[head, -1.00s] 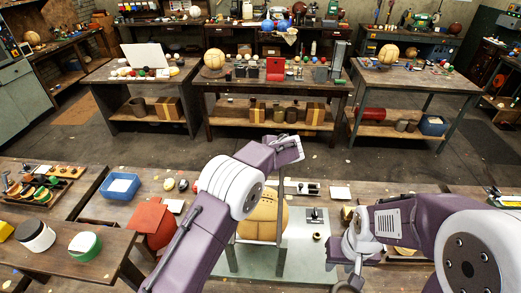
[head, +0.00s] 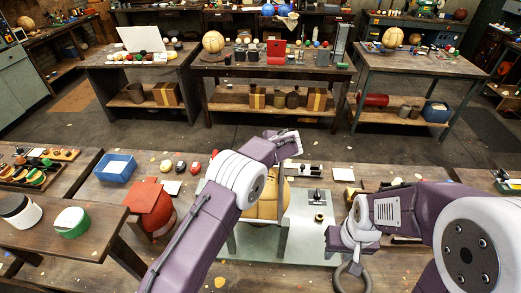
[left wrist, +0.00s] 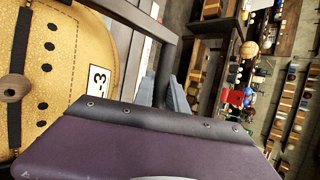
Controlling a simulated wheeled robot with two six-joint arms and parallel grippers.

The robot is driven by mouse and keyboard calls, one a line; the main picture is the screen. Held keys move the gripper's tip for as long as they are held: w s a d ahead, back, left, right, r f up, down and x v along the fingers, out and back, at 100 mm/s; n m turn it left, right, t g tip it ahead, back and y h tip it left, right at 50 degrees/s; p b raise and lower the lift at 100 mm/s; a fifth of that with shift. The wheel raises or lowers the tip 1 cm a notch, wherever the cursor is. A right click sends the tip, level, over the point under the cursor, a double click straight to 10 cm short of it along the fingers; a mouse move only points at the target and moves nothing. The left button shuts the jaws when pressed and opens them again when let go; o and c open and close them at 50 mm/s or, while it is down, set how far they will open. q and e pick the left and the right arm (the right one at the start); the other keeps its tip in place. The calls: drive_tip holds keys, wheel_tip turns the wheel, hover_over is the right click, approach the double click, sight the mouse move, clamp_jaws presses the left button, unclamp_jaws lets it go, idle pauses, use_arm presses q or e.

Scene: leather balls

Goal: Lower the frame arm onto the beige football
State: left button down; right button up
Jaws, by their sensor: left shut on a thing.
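The beige football (head: 262,208) sits in a metal frame on a pale plate (head: 310,235) on the near bench, partly hidden by my left arm. In the left wrist view the football (left wrist: 75,75) fills the left side, with dark straps and a white label. My left gripper (head: 290,146) is above the football. In the left wrist view its grey fingers (left wrist: 172,92) are shut on the dark bar of the frame arm (left wrist: 163,62). Any contact between bar and football cannot be made out. My right gripper (head: 340,243) is right of the plate; its jaws are unclear.
A red ball (head: 150,212) with a red block on top stands left of my left arm. A dark ring (head: 350,279) shows under my right gripper.

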use_arm(q)
drive_tip(key=shift+s+f, duration=0.2)
drive_tip(key=shift+f, duration=0.05)
